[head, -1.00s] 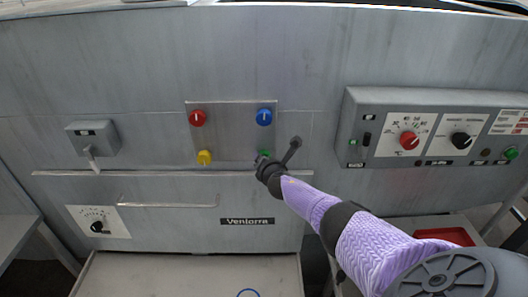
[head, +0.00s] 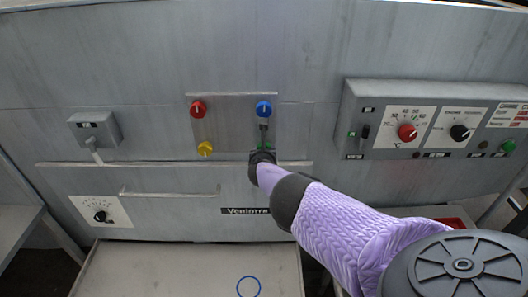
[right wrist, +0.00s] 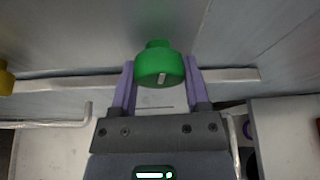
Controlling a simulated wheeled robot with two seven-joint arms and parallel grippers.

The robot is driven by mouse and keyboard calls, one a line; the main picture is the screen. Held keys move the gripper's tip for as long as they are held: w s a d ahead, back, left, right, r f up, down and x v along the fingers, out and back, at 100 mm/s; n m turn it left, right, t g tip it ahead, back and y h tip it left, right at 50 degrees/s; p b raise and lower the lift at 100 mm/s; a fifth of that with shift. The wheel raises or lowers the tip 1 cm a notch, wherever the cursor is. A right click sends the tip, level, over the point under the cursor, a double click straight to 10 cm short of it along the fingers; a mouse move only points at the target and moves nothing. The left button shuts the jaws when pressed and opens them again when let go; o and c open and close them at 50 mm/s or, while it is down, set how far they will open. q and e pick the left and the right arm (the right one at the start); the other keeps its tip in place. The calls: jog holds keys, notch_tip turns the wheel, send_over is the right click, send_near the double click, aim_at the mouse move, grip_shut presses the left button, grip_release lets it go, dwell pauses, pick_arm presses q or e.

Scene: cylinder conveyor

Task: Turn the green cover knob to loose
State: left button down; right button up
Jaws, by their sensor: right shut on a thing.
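The green cover knob (right wrist: 158,66) shows large in the right wrist view, with a short pale mark on its face that runs nearly up and down in that view. My right gripper (right wrist: 160,72) is shut on the knob, one purple finger on each side. In the head view my right gripper (head: 264,148) is at the lower right corner of the knob plate (head: 232,125) and hides most of the green knob. My left gripper is not in view.
A red knob (head: 198,109), a blue knob (head: 264,110) and a yellow knob (head: 205,149) share the plate. A long rail (head: 140,163) runs just below. A control box (head: 350,120) juts out at the right.

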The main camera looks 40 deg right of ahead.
jog(key=shift+f, duration=0.1)
dwell(0.3)
jog(key=o, duration=1.3)
jog(key=p+v, duration=1)
jog(key=p, duration=0.3)
jog(key=shift+f, duration=0.1)
